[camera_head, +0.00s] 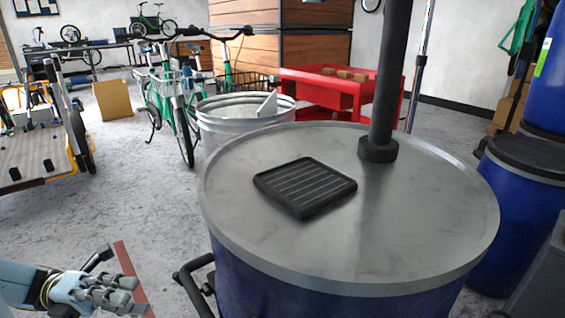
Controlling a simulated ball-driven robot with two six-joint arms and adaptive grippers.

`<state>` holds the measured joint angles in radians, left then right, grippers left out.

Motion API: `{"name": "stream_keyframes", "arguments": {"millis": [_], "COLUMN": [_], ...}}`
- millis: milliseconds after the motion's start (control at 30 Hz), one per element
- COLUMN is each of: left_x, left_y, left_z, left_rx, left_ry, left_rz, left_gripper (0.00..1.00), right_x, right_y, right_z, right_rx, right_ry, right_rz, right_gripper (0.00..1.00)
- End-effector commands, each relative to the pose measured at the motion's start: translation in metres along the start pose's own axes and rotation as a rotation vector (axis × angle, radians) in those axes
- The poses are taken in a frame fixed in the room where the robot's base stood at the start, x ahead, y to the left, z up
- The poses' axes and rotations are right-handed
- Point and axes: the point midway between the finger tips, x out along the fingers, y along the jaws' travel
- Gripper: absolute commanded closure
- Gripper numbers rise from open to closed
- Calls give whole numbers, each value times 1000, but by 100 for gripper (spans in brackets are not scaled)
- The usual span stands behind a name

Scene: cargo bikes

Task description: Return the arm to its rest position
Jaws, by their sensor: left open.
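My left arm comes in at the lower left corner, and its gripper (117,277) is low over the grey floor. The gripper is open, with a dark finger above and grey finger links below. I see nothing held between the fingers. It is to the left of the large blue drum (340,294) and apart from it. My right gripper is not in view.
A black ribbed pad (305,186) and a dark post (390,75) stand on the drum's grey lid (400,235). Behind are a metal bin (245,128), green bikes (165,95) and a red table (325,88). A cart (35,158) is at left. Floor between is clear.

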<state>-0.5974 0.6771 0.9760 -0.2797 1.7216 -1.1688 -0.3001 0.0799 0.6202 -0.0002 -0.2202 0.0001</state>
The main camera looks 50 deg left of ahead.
Motion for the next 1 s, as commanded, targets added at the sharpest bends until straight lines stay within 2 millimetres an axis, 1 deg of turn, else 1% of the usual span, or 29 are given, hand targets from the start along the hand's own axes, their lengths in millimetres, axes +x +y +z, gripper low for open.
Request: {"name": "stream_keyframes", "arguments": {"millis": [233,267,367,400,467,500,533,567,600,667,700,767,800,833,867,900,967,1000], "left_x": [2,6,28,39,56,65,70,74,77,78,77,71,66,61,55,46,29,16], "left_y": [-1,0,5,13,42,66,85,105,132,172,199,237,260,276,289,304,319,325], "left_z": [2,3,-2,-2,2,5,7,8,8,1,-8,-28,-46,-61,-78,-101,-136,-157], "left_rx": [4,7,9,2,-59,-129,-193,-265,-368,-536,-658,-848,-976,-1070,-1160,-1270,-1410,-1485], "left_ry": [0,-6,-63,-117,-238,-327,-396,-464,-558,-699,-796,-947,-1050,-1127,-1205,-1307,-1457,-1551], "left_rz": [-4,-14,-67,-75,-25,26,68,110,167,250,308,393,450,492,535,589,668,716], "left_gripper": [60,60,60,60,60,60,60,60,60,60,60,60,60,60,60,60,60,60], "right_x": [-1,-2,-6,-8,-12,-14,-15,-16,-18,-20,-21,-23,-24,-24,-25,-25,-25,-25], "right_y": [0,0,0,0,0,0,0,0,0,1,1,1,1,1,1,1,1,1], "right_z": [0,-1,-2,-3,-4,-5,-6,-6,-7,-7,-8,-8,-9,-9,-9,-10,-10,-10], "right_rx": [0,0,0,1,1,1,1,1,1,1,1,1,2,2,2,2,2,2], "right_ry": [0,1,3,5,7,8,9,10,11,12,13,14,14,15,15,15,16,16], "right_rz": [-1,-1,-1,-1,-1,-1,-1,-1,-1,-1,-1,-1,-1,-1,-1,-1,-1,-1], "right_gripper": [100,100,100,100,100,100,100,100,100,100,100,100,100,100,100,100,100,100]}}
